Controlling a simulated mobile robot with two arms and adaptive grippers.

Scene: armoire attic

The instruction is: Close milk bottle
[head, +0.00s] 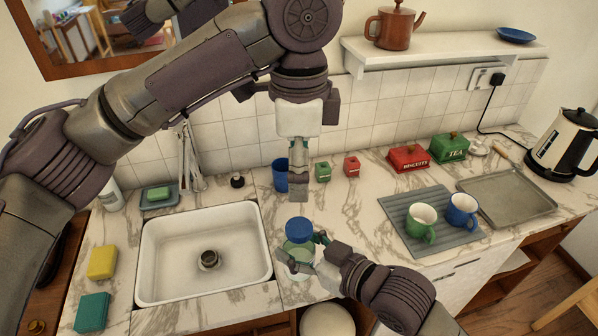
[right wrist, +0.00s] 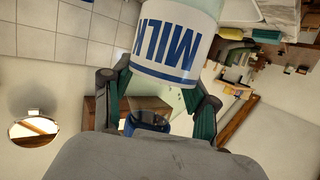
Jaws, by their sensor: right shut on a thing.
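The milk bottle (head: 297,255) stands upright at the counter's front edge, right of the sink, and a blue cap (head: 299,230) sits at its top. I cannot tell how firmly the cap is seated. My right gripper (head: 308,258) is shut on the bottle from the front right. In the right wrist view the bottle (right wrist: 178,45) shows upside down with its MILK label, and the blue cap (right wrist: 147,122) is at its neck end between the green-padded fingers. My left gripper (head: 298,192) points down above the cap, with a gap; its finger opening is not clear.
A blue cup (head: 280,176) stands just behind my left gripper. The sink (head: 205,208) is left of the bottle. Small green (head: 322,172) and red (head: 352,166) canisters stand behind. A grey mat (head: 440,246) with two mugs lies right. Counter between bottle and mat is clear.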

